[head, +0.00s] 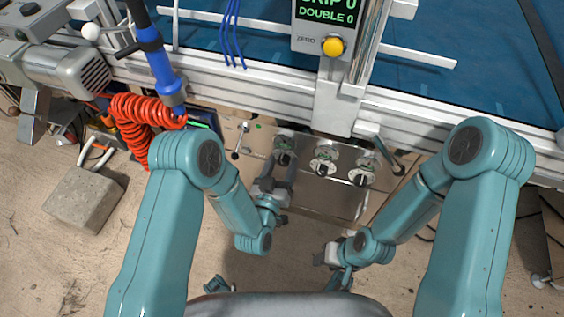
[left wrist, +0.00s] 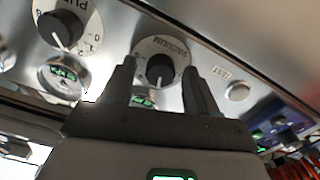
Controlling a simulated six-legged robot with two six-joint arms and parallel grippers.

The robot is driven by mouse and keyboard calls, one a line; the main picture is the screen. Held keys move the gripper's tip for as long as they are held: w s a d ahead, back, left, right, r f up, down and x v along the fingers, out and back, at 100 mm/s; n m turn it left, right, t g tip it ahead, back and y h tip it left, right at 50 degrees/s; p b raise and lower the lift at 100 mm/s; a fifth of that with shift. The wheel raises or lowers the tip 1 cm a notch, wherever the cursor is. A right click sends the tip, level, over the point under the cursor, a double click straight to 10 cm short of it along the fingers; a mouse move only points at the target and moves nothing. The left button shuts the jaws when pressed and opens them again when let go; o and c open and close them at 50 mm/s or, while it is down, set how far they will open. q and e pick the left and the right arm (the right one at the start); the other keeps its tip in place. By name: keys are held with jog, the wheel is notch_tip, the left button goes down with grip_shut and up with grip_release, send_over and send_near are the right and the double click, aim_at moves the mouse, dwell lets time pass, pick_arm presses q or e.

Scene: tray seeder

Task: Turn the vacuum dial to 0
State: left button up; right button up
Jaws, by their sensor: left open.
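The vacuum dial (left wrist: 160,68) is a black knob on a round pale plate marked VACUUM, set in a metal panel (head: 330,204). In the head view it is the leftmost of three dials (head: 285,142). My left gripper (head: 281,168) is at this dial. In the left wrist view the open left fingers (left wrist: 160,78) stand on either side of the knob. Whether they touch it, and which number its pointer marks, I cannot tell. My right gripper (head: 327,255) hangs below the panel, away from the dials; its jaws are too small to read.
A second dial marked PU... (left wrist: 68,28) sits beside the vacuum dial, with small green-lit gauges nearby. A white button (left wrist: 237,92) is on the other side. An aluminium rail (head: 250,100) runs above the panel. A red coiled hose (head: 140,115) and a concrete block (head: 85,198) are at left.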

pick_arm(q)
jog(key=c, duration=1)
jog(key=shift+w, duration=0.1)
jog(key=shift+c, duration=0.2)
